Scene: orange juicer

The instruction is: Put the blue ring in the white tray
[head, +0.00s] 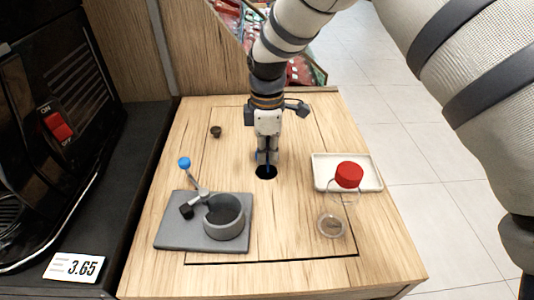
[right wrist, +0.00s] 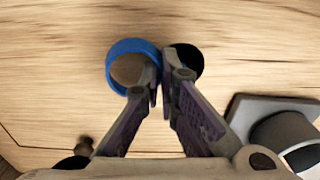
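The blue ring (right wrist: 118,50) shows clearly in the right wrist view. In the head view only slivers of blue show at my fingertips. My right gripper (head: 267,158) points down over the wooden table, by a round black hole. In the wrist view its fingers (right wrist: 160,88) are nearly together, with the ring's right-hand wall between their tips. Whether the ring touches the table is unclear. The white tray (head: 324,170) lies at the right of the table, right of my gripper; its visible floor is bare. My left gripper is not in view.
A clear jar with a red lid (head: 348,175) stands in front of the tray and partly covers it. A grey base (head: 175,232) with a round cup and blue-knobbed lever stands front left. The front middle is clear.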

